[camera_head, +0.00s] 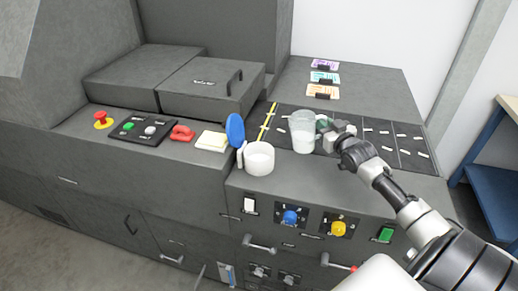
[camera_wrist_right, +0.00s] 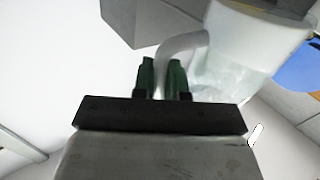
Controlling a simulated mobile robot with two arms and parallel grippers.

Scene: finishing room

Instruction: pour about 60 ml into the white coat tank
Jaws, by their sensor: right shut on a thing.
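A translucent jug (camera_head: 303,136) with whitish contents is upright over the dark marked strip of the machine top. My right gripper (camera_head: 324,128) is shut on its handle from the right. In the right wrist view the green fingertips (camera_wrist_right: 162,77) close on the white handle (camera_wrist_right: 182,44), and the jug (camera_wrist_right: 228,62) is behind them. A white round tank (camera_head: 259,160) is just left of the jug and apart from it. Its blue lid (camera_head: 235,130) stands open at its left. The tank's inside level is unclear. My left gripper is out of view.
A yellow-white pad (camera_head: 212,141), a red object (camera_head: 182,132) and a button panel (camera_head: 142,130) lie left of the tank. Coloured cards (camera_head: 323,78) lie at the back. Knobs and switches line the front face. A blue-shelved bench (camera_head: 493,185) stands at right.

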